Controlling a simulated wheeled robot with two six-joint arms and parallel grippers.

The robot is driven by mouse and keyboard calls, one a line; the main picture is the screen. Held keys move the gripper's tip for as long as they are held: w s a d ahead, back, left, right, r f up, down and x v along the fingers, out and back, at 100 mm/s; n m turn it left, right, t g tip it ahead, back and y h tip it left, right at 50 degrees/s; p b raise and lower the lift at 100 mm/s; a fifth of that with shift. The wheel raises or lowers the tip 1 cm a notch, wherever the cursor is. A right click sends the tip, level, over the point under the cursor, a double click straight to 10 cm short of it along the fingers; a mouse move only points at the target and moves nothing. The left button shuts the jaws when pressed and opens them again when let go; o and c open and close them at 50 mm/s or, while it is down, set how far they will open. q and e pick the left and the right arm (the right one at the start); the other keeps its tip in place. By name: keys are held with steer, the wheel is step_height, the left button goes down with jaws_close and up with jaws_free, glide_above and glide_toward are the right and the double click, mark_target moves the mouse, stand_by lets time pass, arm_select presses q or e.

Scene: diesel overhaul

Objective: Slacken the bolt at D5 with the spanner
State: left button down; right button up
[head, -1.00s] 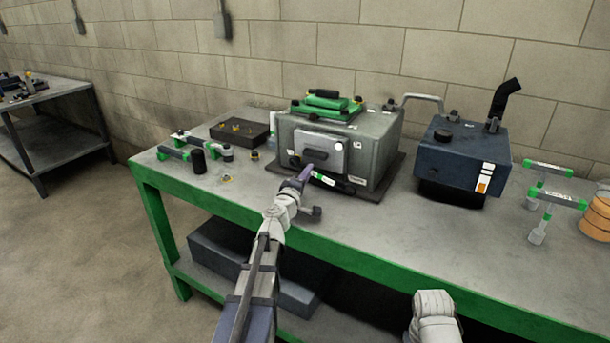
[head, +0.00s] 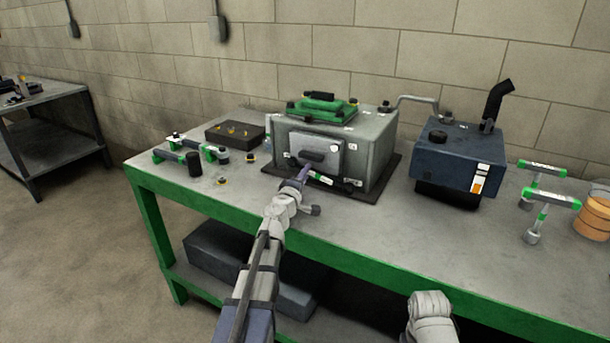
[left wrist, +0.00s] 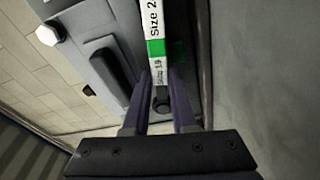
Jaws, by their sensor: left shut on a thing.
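My left gripper (head: 302,173) is at the front of the grey engine block (head: 365,158), low beside its cover plate. It is shut on the spanner (head: 322,179), which has a white and green label and points to the right across the block's lower front. In the left wrist view the spanner (left wrist: 155,48) runs up from between the fingers (left wrist: 160,112), its label reading "Size". A pale bolt head (head: 334,148) sits at the cover plate's upper right corner; a pale hex head also shows in the left wrist view (left wrist: 48,34). I cannot read a D5 mark. The spanner's far end is unclear.
The bench (head: 375,220) has a green frame. A dark blue unit (head: 458,162) stands right of the block, with green-handled T-shaped tools (head: 551,197) beyond it. Green and dark tools (head: 180,157) and a dark box (head: 235,132) lie left. The bench front between is clear.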

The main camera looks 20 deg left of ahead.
arm_select(q)
steer(key=shift+r+n+p, duration=0.95)
steer(key=shift+n+p, duration=0.25)
steer(key=shift+a+r+n+g+p, duration=0.1)
steer(key=shift+r+n+g+p, duration=0.4)
steer(key=shift+n+p, duration=0.5)
steer(key=shift+w+a+n, duration=0.1)
steer(key=shift+w+n, duration=0.05)
steer(key=shift+n, duration=0.25)
